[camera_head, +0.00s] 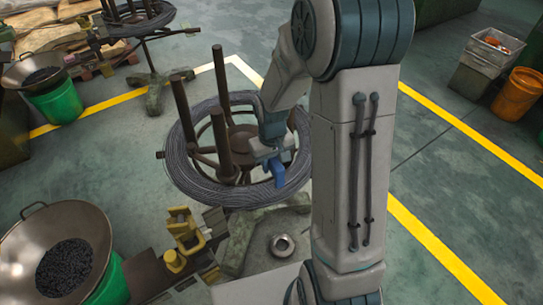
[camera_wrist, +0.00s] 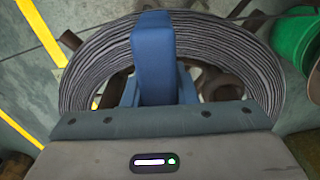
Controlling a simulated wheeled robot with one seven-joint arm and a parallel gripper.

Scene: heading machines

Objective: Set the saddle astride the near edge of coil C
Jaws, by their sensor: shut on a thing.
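The coil (camera_head: 185,177) is a thick ring of grey wire lying around a dark reel stand with upright posts. I take it to be coil C, though no label shows. The saddle (camera_head: 278,172) is a small blue piece held at the right, near part of this ring. My gripper (camera_head: 270,153) is shut on the saddle. In the wrist view the saddle (camera_wrist: 152,45) stands up between the jaws of my gripper (camera_wrist: 157,98), in front of the coil (camera_wrist: 225,38). I cannot tell whether the saddle touches the wire; its underside is hidden.
A second coil (camera_head: 140,22) on a stand is at the back. A wide pan (camera_head: 85,220) of dark pieces sits at the lower left, another pan (camera_head: 35,72) behind it. Yellow fittings (camera_head: 183,228) stand near the coil. An orange bucket (camera_head: 519,92) is far right.

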